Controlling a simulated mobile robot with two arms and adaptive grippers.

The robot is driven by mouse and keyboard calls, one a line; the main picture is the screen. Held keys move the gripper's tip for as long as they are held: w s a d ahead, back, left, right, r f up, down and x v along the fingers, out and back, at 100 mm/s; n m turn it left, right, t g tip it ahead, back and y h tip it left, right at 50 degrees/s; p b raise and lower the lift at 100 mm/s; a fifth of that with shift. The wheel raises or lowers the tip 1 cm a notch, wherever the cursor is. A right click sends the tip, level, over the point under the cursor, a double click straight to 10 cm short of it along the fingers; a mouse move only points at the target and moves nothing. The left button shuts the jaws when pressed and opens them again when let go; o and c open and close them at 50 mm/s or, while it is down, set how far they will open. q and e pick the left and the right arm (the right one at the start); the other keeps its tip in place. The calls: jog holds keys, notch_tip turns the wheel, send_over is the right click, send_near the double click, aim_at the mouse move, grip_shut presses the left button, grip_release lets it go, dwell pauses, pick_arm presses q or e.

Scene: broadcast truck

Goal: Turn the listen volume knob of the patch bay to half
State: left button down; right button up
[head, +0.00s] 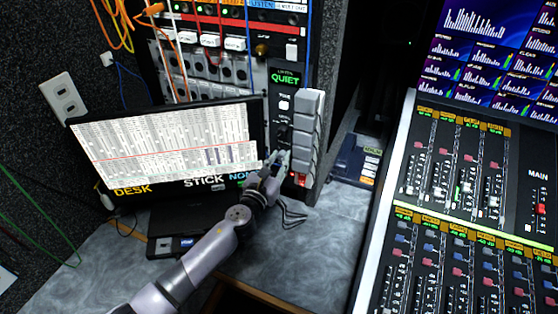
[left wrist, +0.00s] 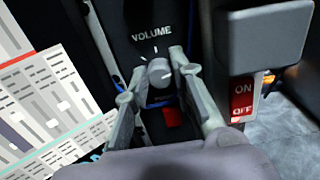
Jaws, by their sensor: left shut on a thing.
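The volume knob (left wrist: 158,72) is a small grey round knob on a dark panel, under the white word VOLUME, in the left wrist view. White tick marks show around its upper side. A pale line on its face seems to point to the right. My left gripper (left wrist: 164,64) is shut on the knob, one finger on either side. In the head view my left gripper (head: 276,159) reaches the lower part of the patch bay (head: 277,52) and hides the knob there. My right gripper is not in view.
A monitor (head: 258,130) stands left of the gripper. A column of grey blocks (head: 308,130) juts out close at the right, above a red ON/OFF switch (left wrist: 240,100). A mixing console (head: 390,190) fills the right side. Patch cables hang above.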

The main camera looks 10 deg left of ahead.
pick_arm(q)
jog(key=shift+n, duration=0.6)
jog(key=n+b, duration=0.1)
jog(key=n, duration=0.9)
jog(key=shift+a+n, duration=0.15)
jog(key=shift+n, duration=0.15)
jog(key=n, duration=0.6)
jog(key=shift+f, duration=0.1)
jog(key=n, duration=0.6)
jog(key=shift+f, duration=0.1)
jog(key=shift+p, duration=0.3)
jog(key=c, duration=1.4)
grip_release()
